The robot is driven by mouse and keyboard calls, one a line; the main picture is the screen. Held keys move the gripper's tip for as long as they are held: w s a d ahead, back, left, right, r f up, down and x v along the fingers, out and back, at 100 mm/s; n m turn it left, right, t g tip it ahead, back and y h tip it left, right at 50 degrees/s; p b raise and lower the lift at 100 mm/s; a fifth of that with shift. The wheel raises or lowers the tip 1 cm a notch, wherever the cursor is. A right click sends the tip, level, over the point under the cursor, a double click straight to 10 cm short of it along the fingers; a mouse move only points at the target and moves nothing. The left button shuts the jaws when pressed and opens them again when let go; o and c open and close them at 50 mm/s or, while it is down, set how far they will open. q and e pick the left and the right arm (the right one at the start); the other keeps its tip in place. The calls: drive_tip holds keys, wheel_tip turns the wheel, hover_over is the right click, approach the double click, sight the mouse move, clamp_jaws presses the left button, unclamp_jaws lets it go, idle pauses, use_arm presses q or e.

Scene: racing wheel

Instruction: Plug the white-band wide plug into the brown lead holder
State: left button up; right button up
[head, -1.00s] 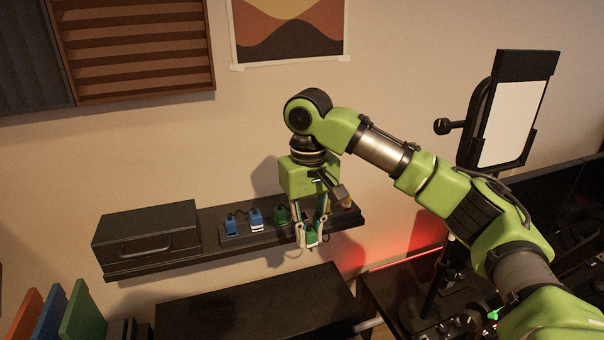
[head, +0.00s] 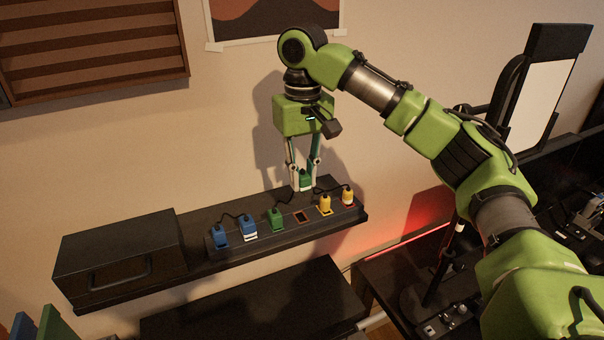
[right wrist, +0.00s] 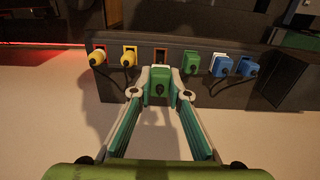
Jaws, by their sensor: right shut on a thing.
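My right gripper (head: 303,178) is shut on a green plug (head: 305,181). The held plug also shows between the fingertips in the right wrist view (right wrist: 159,82). The strip has one empty socket with a brown-orange rim (head: 302,217), also seen in the right wrist view (right wrist: 161,55). This socket lies between a green plug (head: 275,217) and a yellow plug (head: 324,203). My left gripper is out of view.
A blue plug (head: 221,235), a blue plug with a white band (head: 250,231) and another yellow plug (head: 347,197) stand in the strip, with cords behind. A black box (head: 117,252) sits on the shelf's left end. The wall is close behind.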

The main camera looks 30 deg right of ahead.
sight(301, 192)
drive_tip(key=shift+w+f, duration=0.15)
drive_tip(key=shift+f, duration=0.1)
drive_tip(key=f, duration=0.1)
drive_tip(key=f+b, duration=0.1)
drive_tip(key=f, duration=0.1)
drive_tip(key=shift+w+f, duration=0.15)
drive_tip(key=shift+w, duration=0.25)
drive_tip(key=shift+s+f, duration=0.1)
drive_tip(key=shift+f, duration=1.1)
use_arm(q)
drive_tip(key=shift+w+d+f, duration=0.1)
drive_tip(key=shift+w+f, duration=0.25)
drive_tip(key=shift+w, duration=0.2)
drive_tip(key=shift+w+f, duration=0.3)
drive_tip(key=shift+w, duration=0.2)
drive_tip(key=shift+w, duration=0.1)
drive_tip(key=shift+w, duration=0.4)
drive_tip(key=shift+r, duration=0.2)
